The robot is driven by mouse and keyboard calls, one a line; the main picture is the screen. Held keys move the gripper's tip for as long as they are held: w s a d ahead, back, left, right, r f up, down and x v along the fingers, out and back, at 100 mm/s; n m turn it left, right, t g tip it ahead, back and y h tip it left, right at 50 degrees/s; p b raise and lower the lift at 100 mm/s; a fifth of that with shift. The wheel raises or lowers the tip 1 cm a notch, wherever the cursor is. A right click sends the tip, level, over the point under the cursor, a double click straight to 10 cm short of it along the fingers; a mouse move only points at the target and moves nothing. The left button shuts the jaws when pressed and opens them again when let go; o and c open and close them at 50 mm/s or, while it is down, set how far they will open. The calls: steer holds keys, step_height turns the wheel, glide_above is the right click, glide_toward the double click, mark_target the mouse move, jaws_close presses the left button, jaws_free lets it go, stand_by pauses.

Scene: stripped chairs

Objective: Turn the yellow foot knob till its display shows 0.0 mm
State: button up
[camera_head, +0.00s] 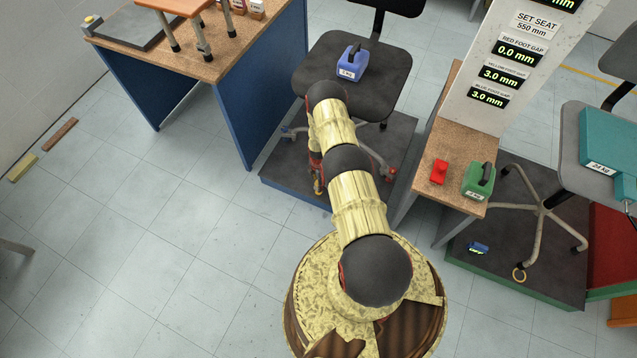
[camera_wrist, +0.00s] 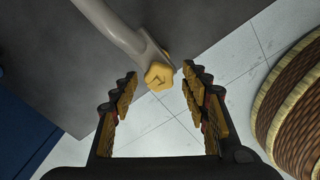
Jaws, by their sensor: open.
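The yellow foot knob (camera_wrist: 158,76) is at the end of a grey chair leg (camera_wrist: 112,27) in the wrist view. My gripper (camera_wrist: 158,84) is open, with one finger on each side of the knob and visible gaps; I cannot tell whether its tips reach the knob's depth. In the head view the yellow knob (camera_head: 318,186) shows small beside my arm, which hides part of the chair base. The yellow foot gap display (camera_head: 501,77) reads 3.0 mm. The red foot gap display (camera_head: 516,50) reads 0.0 mm and the blue one (camera_head: 487,97) reads 3.0 mm.
The black chair (camera_head: 385,68) stands on a dark platform (camera_head: 277,172) and carries a blue weight (camera_head: 352,62). A blue-sided bench (camera_head: 262,95) stands left. A small table (camera_head: 457,207) with a red block and green weight stands right. Floor at left is mostly clear.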

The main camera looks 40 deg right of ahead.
steer(key=c, duration=0.3)
steer(key=c, duration=0.7)
steer(key=shift+c, duration=0.8)
